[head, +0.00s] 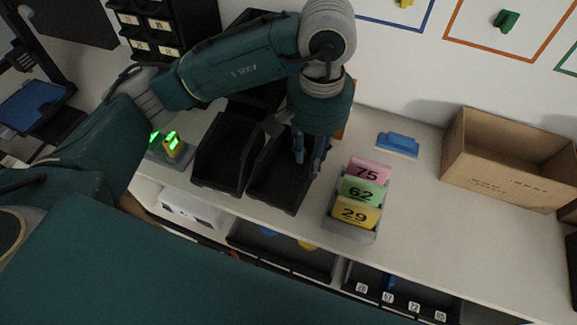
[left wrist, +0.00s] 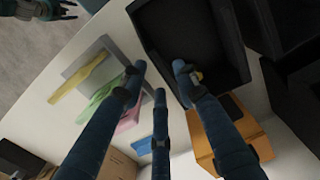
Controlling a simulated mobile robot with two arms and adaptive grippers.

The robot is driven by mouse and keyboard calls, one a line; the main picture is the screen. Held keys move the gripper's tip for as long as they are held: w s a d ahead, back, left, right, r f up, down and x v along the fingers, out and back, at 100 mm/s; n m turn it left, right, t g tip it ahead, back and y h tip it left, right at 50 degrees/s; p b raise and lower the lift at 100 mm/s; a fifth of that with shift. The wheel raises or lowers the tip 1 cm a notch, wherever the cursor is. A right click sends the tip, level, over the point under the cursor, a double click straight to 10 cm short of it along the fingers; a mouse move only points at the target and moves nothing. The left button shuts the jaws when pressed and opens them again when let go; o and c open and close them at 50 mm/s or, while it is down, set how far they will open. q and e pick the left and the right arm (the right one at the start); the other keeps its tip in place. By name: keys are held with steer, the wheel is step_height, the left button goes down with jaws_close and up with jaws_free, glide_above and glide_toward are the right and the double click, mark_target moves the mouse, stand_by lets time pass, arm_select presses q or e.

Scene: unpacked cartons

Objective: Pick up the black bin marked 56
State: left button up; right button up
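Two black open bins stand side by side on the white counter in the head view, a left bin (head: 222,158) and a right bin (head: 272,190). No number 56 is readable on either. My left gripper (head: 311,160) points down at the right bin's right wall. In the left wrist view, my left gripper (left wrist: 158,82) is open, with one finger over the inside of a black bin (left wrist: 172,22) and the others outside its wall. I cannot tell if they touch it. My right gripper (left wrist: 66,9) shows partly at the top left corner, its fingers apart.
A grey holder (head: 349,237) with cards 75, 62 and 29 stands right of the bins. Further right are a blue block (head: 398,142) and an open cardboard box (head: 500,190). A device with green lights (head: 168,145) is on the left. Labelled black bins (head: 400,292) sit below the counter.

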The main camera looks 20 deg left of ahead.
mark_target(287, 169)
arm_select(q)
steer(key=shift+f, duration=0.9)
steer(key=f+p, duration=0.1)
steer(key=f, duration=0.1)
steer(key=f+p, duration=0.1)
steer(key=f, duration=0.2)
steer(key=shift+w+d+p, duration=0.2)
steer(key=shift+p, duration=0.2)
steer(key=shift+f, duration=0.25)
jaws_close()
